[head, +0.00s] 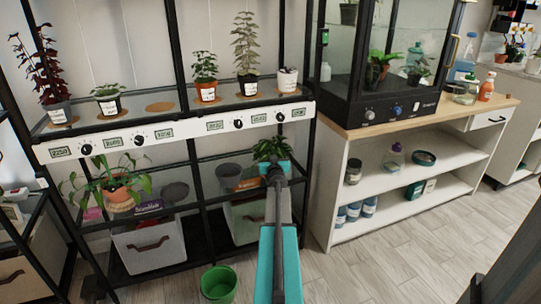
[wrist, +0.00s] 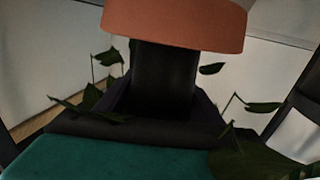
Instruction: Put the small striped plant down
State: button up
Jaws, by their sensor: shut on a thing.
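My gripper (head: 273,172) is held out in front of the shelf rack and is shut on a small leafy green plant (head: 269,148). In the head view its leaves rise above the gripper, and its pot is mostly hidden behind the gripper. In the wrist view a terracotta-coloured pot (wrist: 180,28) fills the top middle, just beyond the dark gripper, with leaves (wrist: 262,106) around both sides. Stripes on the leaves cannot be made out. The plant is in front of the rack, between its upper and lower shelves in the picture.
The rack's upper shelf (head: 135,103) holds several labelled potted plants on round cork mats; one mat (head: 160,107) is bare. Lower down are a trailing plant (head: 118,190), empty grey pots and bins. A green bucket (head: 218,284) stands on the floor. A glass cabinet stands at right.

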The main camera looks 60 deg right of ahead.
jog(key=shift+f, duration=0.3)
jog(key=o, duration=1.2)
jog(key=shift+c, duration=0.2)
jog(key=shift+r, duration=0.1)
jog(key=shift+s+a+r, duration=0.1)
jog(key=shift+r, duration=0.25)
jog(key=shift+p+v, duration=1.05)
jog(key=shift+v, duration=4.85)
